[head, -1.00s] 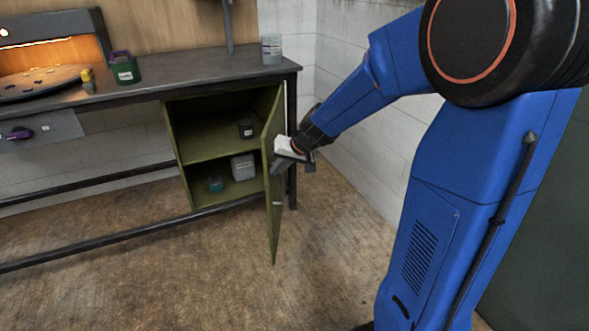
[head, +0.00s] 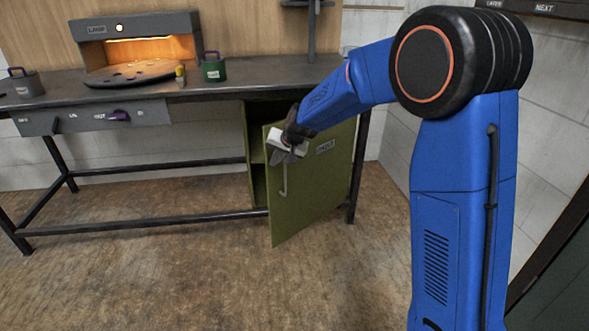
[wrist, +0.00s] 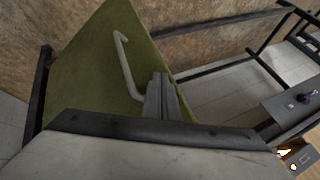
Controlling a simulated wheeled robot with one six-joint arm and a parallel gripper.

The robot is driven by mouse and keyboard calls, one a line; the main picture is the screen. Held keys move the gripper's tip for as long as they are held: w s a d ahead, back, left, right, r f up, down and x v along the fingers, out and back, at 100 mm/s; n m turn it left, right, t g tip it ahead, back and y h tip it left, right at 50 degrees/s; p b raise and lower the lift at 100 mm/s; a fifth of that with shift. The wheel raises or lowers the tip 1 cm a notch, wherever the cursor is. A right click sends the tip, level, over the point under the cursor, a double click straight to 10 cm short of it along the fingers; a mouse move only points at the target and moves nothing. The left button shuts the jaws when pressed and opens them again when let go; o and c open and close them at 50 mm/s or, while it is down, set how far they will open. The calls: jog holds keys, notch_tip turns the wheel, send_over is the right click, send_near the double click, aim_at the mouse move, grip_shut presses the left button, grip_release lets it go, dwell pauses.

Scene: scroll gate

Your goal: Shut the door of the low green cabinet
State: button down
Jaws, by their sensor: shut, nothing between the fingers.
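The low green cabinet (head: 256,150) stands under the right end of the workbench. Its green door (head: 313,190) is part-way open, with a dark gap along its left side showing some of the inside. A pale bar handle (head: 284,176) runs upright near the door's free left edge. My gripper (head: 287,157) is at the upper left of the door, in front of its face. In the wrist view, my shut fingers (wrist: 160,98) lie over the green door (wrist: 95,75), beside the bent handle (wrist: 125,62). Whether they touch the door I cannot tell.
The workbench (head: 150,92) carries a lamp box (head: 140,35), a green container (head: 213,70) and a grey container (head: 25,83). A drawer front with a purple handle (head: 118,116) is under its top. Bench legs and a low rail (head: 150,224) frame the cabinet. The floor in front is clear.

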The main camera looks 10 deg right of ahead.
jog(key=w+a, duration=0.5)
jog(key=w, duration=0.6)
jog(key=w+a, duration=0.5)
jog(key=w, duration=0.5)
jog(key=shift+w, duration=0.35)
jog(key=shift+a, duration=0.1)
